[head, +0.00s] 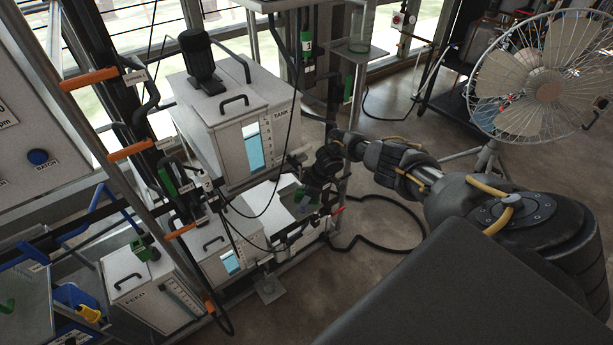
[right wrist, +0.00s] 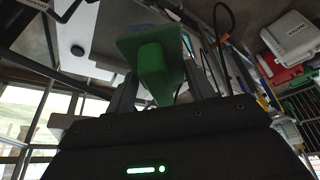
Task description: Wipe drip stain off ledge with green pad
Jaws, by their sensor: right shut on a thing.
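My right gripper (head: 312,192) reaches in from the right to beside the tanks. It is shut on the green pad, whose grip block sits between the fingers in the right wrist view (right wrist: 155,62). In the head view the green pad (head: 300,196) is small and partly hidden by the gripper. It is over or beside a pale low surface (head: 255,206), which may be the ledge; I cannot tell if they touch. I cannot make out the drip stain. My left gripper is not in view.
A white tank (head: 215,135) with a dark motor stands just left of my right gripper. Black cables (head: 285,150) hang close by. A caged fan (head: 545,85) stands at the right. A black hose (head: 385,245) lies on the floor, which is open at lower centre.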

